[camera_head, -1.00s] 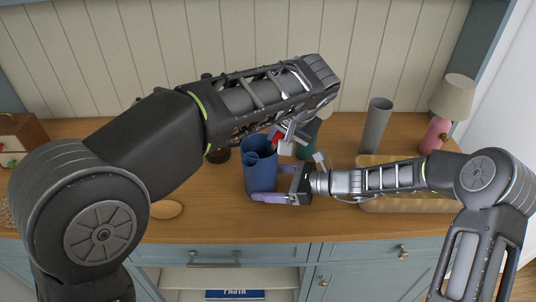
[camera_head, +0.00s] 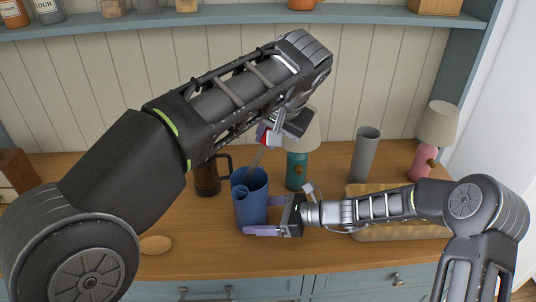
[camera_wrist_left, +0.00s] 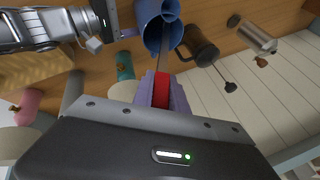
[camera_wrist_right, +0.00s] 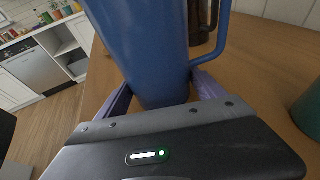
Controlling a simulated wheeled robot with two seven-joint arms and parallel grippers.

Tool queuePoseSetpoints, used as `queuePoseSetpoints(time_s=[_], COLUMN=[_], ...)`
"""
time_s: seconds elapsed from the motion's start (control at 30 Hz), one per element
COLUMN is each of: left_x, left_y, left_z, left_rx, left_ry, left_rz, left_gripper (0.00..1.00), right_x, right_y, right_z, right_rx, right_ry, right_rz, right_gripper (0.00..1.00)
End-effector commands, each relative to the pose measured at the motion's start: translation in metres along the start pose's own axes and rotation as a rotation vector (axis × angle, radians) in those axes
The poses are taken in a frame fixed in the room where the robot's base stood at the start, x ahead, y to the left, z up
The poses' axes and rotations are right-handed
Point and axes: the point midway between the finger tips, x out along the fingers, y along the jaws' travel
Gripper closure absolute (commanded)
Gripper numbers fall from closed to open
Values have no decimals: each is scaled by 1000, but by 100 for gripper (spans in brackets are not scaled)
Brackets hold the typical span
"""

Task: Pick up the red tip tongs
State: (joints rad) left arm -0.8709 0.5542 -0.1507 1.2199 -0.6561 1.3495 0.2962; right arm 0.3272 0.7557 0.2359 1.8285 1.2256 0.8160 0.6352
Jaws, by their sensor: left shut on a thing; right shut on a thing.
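The red tip tongs (camera_head: 262,134) show their red end high above the counter, between the purple fingers of my left gripper (camera_wrist_left: 163,88). Their thin metal shaft slants down to the mouth of the blue container (camera_head: 250,208); its lower end seems still inside the rim. In the left wrist view the red part (camera_wrist_left: 161,92) is clamped and the shaft points at the container. My right gripper (camera_head: 262,216) is shut on the lower body of the blue container, which stands upright on the counter. The right wrist view shows the container (camera_wrist_right: 150,45) between both purple fingers.
A dark French press (camera_head: 207,178) stands close left of the container. A teal bottle-like lamp (camera_head: 297,170), a grey cylinder (camera_head: 364,155) and a pink lamp (camera_head: 425,158) stand to the right. A beige basket (camera_head: 400,228) lies beneath my right arm. A wooden spoon rest (camera_head: 155,244) is at front left.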

Motion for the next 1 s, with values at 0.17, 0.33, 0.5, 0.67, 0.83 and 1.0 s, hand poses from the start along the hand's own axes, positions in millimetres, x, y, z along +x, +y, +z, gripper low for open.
queuePoseSetpoints(time_s=[0.17,0.33,0.5,0.67,0.83,1.0], left_x=[-10,-11,-10,-10,-10,-10], left_y=[-4,-4,-4,-4,-4,-4], left_z=[-4,-4,-4,-4,-4,-4], left_rx=[1,1,1,1,1,1], left_ry=[0,-1,0,0,0,0], left_rz=[1,1,1,1,1,1], left_gripper=[100,100,100,100,100,100], right_x=[0,0,0,0,0,0], right_y=[0,0,0,0,0,0], right_z=[0,0,0,0,0,0], right_rx=[0,0,0,0,0,0], right_ry=[1,1,1,1,1,0], right_rz=[-1,0,0,0,0,0], right_gripper=[44,44,44,44,10,0])
